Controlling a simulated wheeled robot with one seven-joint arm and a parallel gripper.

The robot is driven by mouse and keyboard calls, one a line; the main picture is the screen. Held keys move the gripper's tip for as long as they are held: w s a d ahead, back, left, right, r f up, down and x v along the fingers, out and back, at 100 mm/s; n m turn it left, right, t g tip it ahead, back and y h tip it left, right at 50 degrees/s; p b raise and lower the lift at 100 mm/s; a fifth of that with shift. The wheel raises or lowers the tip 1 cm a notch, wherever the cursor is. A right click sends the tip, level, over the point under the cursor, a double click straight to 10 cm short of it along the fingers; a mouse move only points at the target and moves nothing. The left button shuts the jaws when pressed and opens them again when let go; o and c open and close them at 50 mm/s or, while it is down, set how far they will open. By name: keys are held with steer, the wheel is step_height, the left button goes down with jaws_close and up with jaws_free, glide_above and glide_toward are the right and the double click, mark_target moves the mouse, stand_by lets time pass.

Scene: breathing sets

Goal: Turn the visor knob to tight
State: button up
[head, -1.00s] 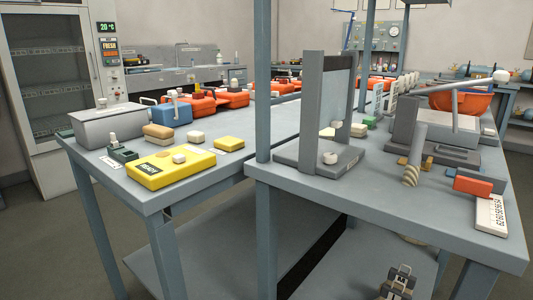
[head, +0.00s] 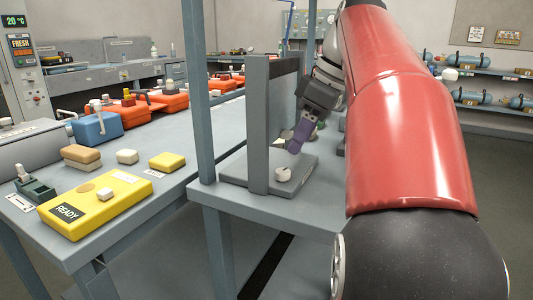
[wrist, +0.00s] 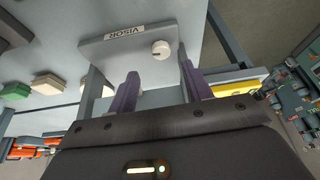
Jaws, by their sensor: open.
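The visor knob (head: 283,173) is a small white round knob on the grey base plate (head: 238,174) of the visor stand. In the wrist view the knob (wrist: 160,49) sits beside an upside-down VISOR label (wrist: 125,33) and shows a small dark mark. My gripper (head: 297,140) hangs above and behind the knob in the head view, its purple fingers pointing down. In the wrist view the gripper (wrist: 158,68) is open, with the knob just beyond the gap between its fingertips, apart from both. Nothing is held.
A blue-grey post (head: 202,95) stands left of the stand. A yellow READY box (head: 95,203), pale blocks and a blue case (head: 97,129) lie on the left bench. My red arm hides the right bench.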

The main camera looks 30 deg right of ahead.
mark_target(284, 171)
steer(key=b+x, duration=0.1)
steer(key=x, duration=0.6)
steer(key=shift+a+f, duration=0.1)
steer(key=shift+f, duration=0.05)
steer(key=c, duration=1)
steer(key=shift+a, duration=0.1)
steer(key=shift+s+a+m+t+h, duration=0.1)
steer(key=shift+m+t+h, duration=0.3)
steer(key=shift+m, duration=1.1)
steer(key=shift+s+a+m+t+h, duration=0.15)
steer(key=shift+m+h, duration=0.45)
steer(key=shift+m, duration=0.9)
steer(key=shift+w, duration=0.1)
